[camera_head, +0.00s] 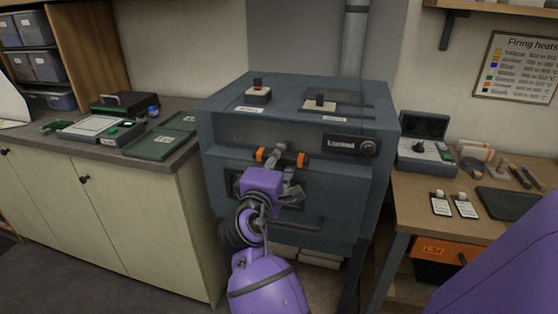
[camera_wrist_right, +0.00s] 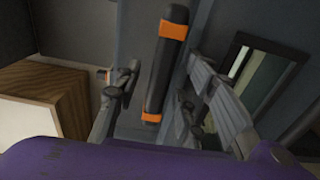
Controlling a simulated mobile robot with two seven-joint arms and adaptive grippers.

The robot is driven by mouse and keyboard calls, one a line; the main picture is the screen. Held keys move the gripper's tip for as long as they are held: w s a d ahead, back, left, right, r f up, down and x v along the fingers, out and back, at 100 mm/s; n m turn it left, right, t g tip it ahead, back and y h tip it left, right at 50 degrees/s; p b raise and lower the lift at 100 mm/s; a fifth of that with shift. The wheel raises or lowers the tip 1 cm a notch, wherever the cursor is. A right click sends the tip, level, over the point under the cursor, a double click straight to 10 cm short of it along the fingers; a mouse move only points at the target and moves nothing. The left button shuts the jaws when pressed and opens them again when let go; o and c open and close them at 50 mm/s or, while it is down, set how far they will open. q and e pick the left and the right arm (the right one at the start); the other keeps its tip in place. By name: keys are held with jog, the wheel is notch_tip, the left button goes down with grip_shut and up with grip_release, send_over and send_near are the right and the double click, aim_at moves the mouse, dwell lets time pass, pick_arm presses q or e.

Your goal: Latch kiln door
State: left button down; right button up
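The kiln (camera_head: 225,160) is a dark blue-grey box between the counter and the table. Its door is at the front, with a bar handle (camera_head: 300,226) low on it; the door looks closed or nearly so. A dark latch bar with orange bands (camera_head: 302,160) lies across the front above the door, partly hidden by my right gripper (camera_head: 286,169). The latch bar also shows in the wrist view (camera_wrist_right: 167,65), between the spread fingers of my right gripper (camera_wrist_right: 163,98). That gripper is open; I cannot tell whether it touches the bar. My left gripper is out of view.
Two small blocks with knobs sit on the kiln top (camera_head: 258,97). A counter with green trays (camera_head: 160,143) stands at left. A wooden table (camera_head: 420,192) with a grey-green case (camera_head: 424,150), cards and tools stands at right. The door's window (camera_wrist_right: 262,72) is near my right fingers.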

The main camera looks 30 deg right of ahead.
jog(key=shift+c, duration=0.5)
grip_shut()
jog(key=shift+w, duration=0.1)
